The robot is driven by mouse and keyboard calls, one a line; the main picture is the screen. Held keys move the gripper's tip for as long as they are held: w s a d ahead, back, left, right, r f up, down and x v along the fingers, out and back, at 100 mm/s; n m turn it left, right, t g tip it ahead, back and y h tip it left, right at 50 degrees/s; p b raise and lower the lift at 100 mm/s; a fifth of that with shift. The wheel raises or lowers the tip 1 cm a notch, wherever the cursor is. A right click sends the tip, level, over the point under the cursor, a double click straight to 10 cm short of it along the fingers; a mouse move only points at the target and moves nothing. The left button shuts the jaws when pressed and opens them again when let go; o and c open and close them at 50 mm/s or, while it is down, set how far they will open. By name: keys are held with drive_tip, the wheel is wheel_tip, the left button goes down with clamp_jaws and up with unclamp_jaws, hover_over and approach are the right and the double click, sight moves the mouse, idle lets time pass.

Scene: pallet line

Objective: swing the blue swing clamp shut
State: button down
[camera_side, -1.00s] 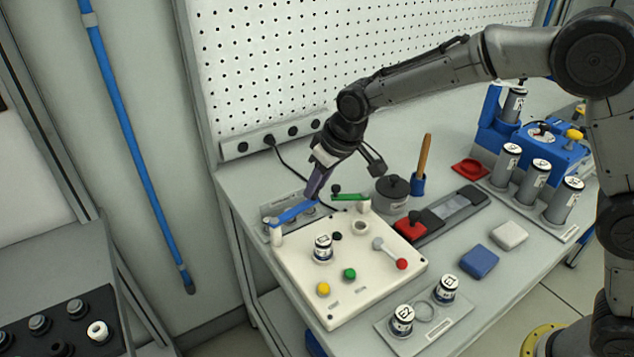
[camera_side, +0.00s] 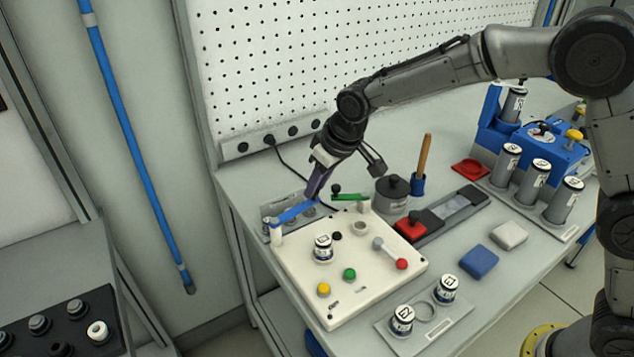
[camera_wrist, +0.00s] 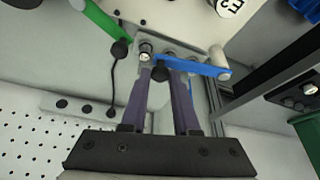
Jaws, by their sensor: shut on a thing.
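The blue swing clamp (camera_side: 296,212) is a flat blue bar on a white post at the back left corner of the cream fixture plate (camera_side: 300,272). In the wrist view, the blue clamp (camera_wrist: 205,68) runs to the right from my gripper (camera_wrist: 163,78). The purple fingers are shut on the clamp's black knob (camera_wrist: 159,74). A labelled cylinder (camera_side: 323,248) stands upright on the plate, apart from the blue bar.
A green clamp (camera_side: 350,197) with its own black knob lies just right of my gripper. A grey pot (camera_side: 392,194) and a red block (camera_side: 410,229) stand further right. A small grey rack (camera_side: 268,208) lies behind the plate, close under the blue bar.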

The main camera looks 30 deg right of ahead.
drive_tip(key=shift+d, duration=0.15)
drive_tip(key=s+a+m+h, duration=0.1)
drive_tip(key=s+m, duration=0.1)
drive_tip(key=m, duration=0.1)
drive_tip(key=s+a+m+h, duration=0.1)
drive_tip(key=s+m, duration=0.2)
drive_tip(key=s+a+m+h, duration=0.1)
drive_tip(key=s+m, duration=0.1)
drive_tip(key=m, duration=0.1)
drive_tip(key=shift+s+m+h, duration=0.3)
drive_tip(key=shift+s+h, duration=0.05)
drive_tip(key=shift+h, duration=0.05)
drive_tip(key=shift+s+a+m+g+h, duration=0.2)
drive_tip(key=shift+s+a+m+g, duration=0.15)
drive_tip(key=shift+a+m, duration=0.3)
drive_tip(key=shift+s+a+m+g+h, duration=0.25)
drive_tip(key=shift+s+a+m, duration=0.2)
drive_tip(key=shift+m, duration=0.3)
drive_tip(key=c, duration=0.7)
unclamp_jaws()
drive_tip(key=shift+o, duration=0.2)
drive_tip(key=v, duration=1.4)
